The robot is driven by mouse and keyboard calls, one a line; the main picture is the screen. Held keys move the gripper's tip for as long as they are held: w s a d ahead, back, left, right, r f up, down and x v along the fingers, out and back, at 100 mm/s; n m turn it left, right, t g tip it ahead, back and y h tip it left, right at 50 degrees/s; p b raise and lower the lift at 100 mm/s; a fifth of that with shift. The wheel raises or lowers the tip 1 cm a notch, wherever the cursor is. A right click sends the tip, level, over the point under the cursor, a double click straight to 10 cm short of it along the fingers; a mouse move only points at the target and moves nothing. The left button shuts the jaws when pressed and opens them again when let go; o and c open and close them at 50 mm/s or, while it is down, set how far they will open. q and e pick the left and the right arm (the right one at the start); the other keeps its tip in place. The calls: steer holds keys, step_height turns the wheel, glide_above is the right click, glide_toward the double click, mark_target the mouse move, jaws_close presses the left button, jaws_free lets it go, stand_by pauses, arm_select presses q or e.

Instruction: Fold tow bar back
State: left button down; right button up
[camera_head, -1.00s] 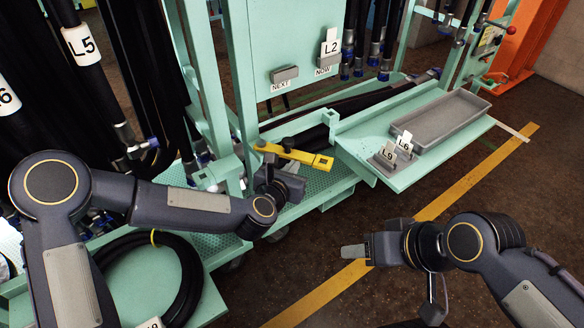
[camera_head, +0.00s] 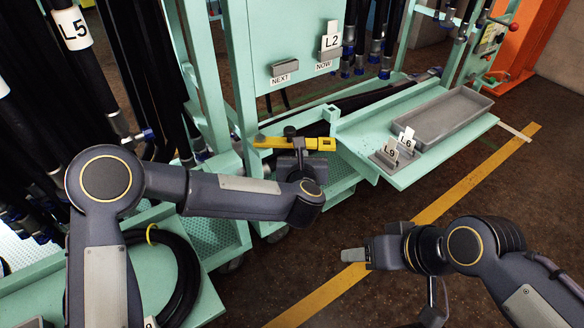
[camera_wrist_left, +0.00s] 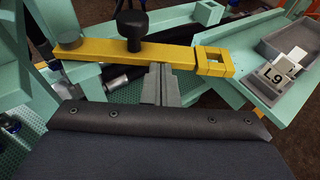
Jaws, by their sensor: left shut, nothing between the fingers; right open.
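The yellow tow bar (camera_head: 285,143) lies roughly level across the front of the green cart, with a square open eye at its right end. In the left wrist view the bar (camera_wrist_left: 176,52) carries a dark knob (camera_wrist_left: 132,27) on top. My left gripper (camera_wrist_left: 158,72) is shut and empty, its fingertips close to the near side of the bar; I cannot tell whether they touch. In the head view the left wrist hides the fingertips. My right gripper (camera_head: 346,256) is open and empty above the floor, well away from the bar.
A green shelf (camera_head: 400,178) right of the bar holds a grey tray (camera_head: 442,117) and label stands marked L6 and L9 (camera_head: 388,153). Black hoses hang at left, and a coiled hose (camera_head: 180,275) lies low at left. The floor at right is clear.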

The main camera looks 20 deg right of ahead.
arm_select(q)
steer(key=shift+w+d+n+t+y+b, duration=0.1)
steer(key=shift+w+d+n+y+b, duration=0.35)
steer(key=shift+w, duration=0.35)
steer(key=shift+w+d+n+t+y+b, duration=0.1)
steer(key=shift+w+d+n+y+b, duration=0.4)
steer(key=shift+w, duration=0.3)
steer(key=shift+w+d+n+t+y+b, duration=0.1)
steer(key=shift+w+d+n+y+b, duration=0.2)
steer(key=shift+w+y, duration=0.4)
steer(key=shift+w, duration=0.2)
steer(key=shift+r, duration=0.1)
steer(key=shift+w+a, duration=0.1)
